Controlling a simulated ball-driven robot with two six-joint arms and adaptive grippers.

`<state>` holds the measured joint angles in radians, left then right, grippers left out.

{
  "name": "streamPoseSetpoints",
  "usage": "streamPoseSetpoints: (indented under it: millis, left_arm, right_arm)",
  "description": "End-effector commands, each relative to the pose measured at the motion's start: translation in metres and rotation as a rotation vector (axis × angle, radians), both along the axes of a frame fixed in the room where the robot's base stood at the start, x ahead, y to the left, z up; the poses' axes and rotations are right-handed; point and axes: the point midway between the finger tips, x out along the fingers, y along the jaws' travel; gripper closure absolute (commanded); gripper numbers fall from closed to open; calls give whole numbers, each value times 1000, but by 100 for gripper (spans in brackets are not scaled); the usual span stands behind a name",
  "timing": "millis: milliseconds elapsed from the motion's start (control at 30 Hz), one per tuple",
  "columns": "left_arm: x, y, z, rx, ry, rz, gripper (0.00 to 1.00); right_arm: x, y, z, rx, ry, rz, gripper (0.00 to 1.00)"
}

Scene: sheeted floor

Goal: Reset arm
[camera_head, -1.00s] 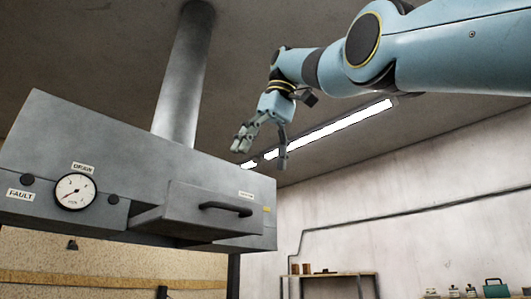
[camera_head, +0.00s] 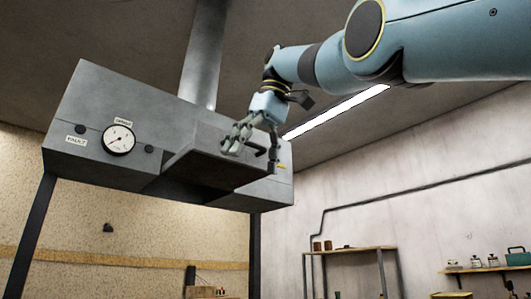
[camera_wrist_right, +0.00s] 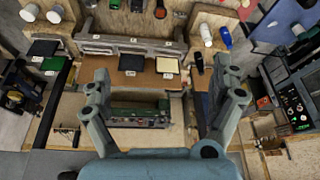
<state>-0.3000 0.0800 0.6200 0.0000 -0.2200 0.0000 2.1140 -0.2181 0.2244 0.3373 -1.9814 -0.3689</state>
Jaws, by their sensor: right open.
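My right gripper (camera_head: 253,143) hangs from the blue arm that comes in from the upper right in the head view. Its fingers are spread and hold nothing. In the picture they overlap the drawer-like front (camera_head: 215,160) of a grey metal hood and its dark handle (camera_head: 262,152); whether they touch cannot be told. In the right wrist view the two fingers of the gripper (camera_wrist_right: 160,95) stand wide apart, with a bench far below between them. My left gripper is in neither view.
The grey hood (camera_head: 100,95) carries a round gauge (camera_head: 118,139) and a duct (camera_head: 204,55) up to the ceiling. Dark posts stand beneath it. Shelves (camera_head: 350,249) stand by the right wall. The wrist view shows a cluttered bench (camera_wrist_right: 130,72) and a control panel (camera_wrist_right: 295,95).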

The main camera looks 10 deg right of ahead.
Motion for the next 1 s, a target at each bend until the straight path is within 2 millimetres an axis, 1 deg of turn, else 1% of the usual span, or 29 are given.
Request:
streamPoseSetpoints:
  millis: [33, 100, 233, 400, 667, 733, 767, 867, 967, 1000]
  left_arm:
    - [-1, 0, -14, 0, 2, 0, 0]
    - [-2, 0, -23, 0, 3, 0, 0]
    - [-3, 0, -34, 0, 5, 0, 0]
    - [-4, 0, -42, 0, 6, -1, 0]
    - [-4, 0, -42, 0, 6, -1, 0]
    - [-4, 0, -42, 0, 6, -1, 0]
    - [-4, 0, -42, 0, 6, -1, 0]
    - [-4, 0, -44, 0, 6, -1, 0]
    - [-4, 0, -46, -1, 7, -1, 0]
    - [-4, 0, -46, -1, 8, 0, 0]
  right_arm:
    - [0, 4, -17, 0, 3, 12, 6]
    - [0, 9, -28, 1, 3, 30, 6]
    - [0, 17, -43, 3, 3, 58, 6]
    - [0, 22, -53, 5, 3, 79, 6]
    - [0, 23, -53, 5, 3, 85, 6]
    - [1, 23, -59, 5, 13, 84, 6]
    - [3, 23, -65, 6, 23, 85, 6]
    - [14, 21, -105, 10, 90, 81, 6]
    - [27, 15, -174, 19, 206, 70, 6]
    - [31, 11, -208, 25, 260, 64, 6]
